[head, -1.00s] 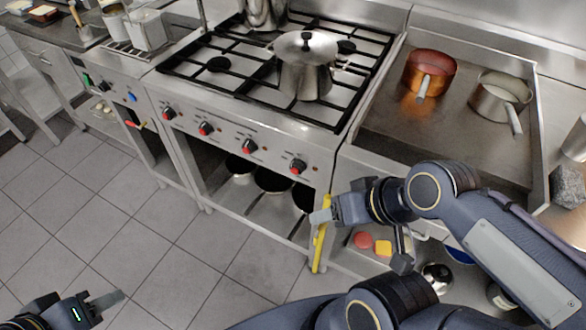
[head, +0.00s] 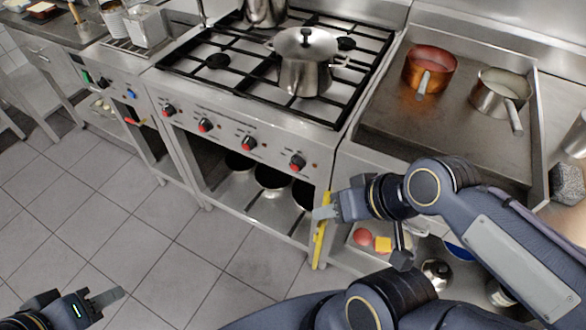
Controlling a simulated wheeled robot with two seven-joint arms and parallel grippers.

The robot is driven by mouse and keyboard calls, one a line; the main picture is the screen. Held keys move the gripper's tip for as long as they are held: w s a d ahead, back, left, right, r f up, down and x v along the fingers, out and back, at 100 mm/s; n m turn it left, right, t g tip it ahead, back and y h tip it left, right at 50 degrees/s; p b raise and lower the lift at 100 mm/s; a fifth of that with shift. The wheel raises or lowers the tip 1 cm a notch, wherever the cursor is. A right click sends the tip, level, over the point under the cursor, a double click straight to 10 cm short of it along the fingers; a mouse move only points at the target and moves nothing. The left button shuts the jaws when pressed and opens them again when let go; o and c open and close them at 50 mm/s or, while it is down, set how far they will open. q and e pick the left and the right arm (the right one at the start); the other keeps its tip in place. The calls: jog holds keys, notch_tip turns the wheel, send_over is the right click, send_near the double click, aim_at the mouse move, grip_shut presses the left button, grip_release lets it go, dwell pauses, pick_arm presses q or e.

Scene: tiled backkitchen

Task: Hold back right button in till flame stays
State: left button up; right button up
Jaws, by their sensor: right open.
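The gas stove (head: 228,115) has a row of black-and-red control knobs on its front panel: far left (head: 168,110), second (head: 205,125), third (head: 249,143) and far right (head: 298,162). Which one serves the back right burner I cannot tell. A lidded steel pot (head: 305,66) stands on the right part of the grate; no flame shows. My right gripper (head: 322,212) is open, below and right of the far-right knob, apart from it, by the stove's right front corner. My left gripper (head: 108,297) is low at the left over the floor, far from the knobs; its jaw gap is unclear.
A yellow bar-like thing (head: 319,243) is upright beside the stove's right leg, close to my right gripper. A copper pan (head: 428,70) and a steel saucepan (head: 500,95) stand on the right counter. Pans sit on the shelf below. The tiled floor (head: 150,220) in front is clear.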

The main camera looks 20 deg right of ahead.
grip_shut()
dwell(1.4)
